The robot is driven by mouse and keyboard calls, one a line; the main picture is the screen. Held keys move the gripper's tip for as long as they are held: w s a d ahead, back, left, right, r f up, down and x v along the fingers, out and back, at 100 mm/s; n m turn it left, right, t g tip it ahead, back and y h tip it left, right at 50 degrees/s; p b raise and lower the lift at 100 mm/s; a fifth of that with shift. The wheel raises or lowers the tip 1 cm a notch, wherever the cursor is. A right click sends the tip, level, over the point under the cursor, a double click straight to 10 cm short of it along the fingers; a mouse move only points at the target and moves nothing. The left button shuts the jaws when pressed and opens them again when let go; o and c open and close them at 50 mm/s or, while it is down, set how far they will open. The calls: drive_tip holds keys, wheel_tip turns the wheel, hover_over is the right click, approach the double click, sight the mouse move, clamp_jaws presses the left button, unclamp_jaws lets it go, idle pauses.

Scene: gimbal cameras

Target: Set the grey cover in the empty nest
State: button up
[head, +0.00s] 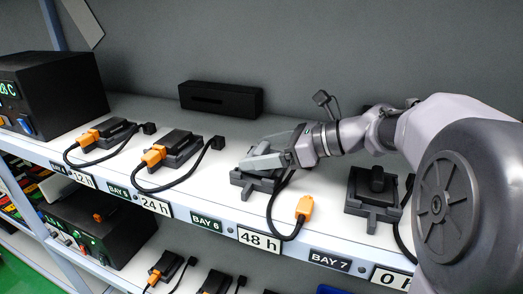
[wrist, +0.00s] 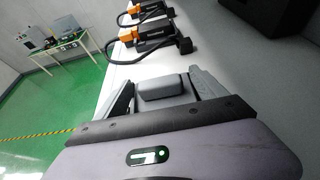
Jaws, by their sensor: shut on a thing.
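My gripper (head: 265,160) is over the dark nest (head: 238,180) at the bay marked BAY 6, 48 h. In the wrist view, my gripper (wrist: 162,92) is shut on the grey cover (wrist: 163,87), a grey block with a raised grip between the two fingers. In the head view the fingers mostly hide the cover. It is at or just above the nest; I cannot tell whether it touches. Bay 7, marked 0 h, has a nest (head: 371,211) with a dark piece (head: 377,181) in it.
A loose orange plug (head: 304,207) on a black cable lies by the shelf's front edge, right of Bay 6. Modules with orange plugs (head: 154,154) fill the bays to the left. A black box (head: 220,99) stands at the back. My arm reaches in from the right.

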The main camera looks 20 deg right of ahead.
drive_tip(key=shift+f+b, duration=0.35)
drive_tip(key=shift+f, duration=0.15)
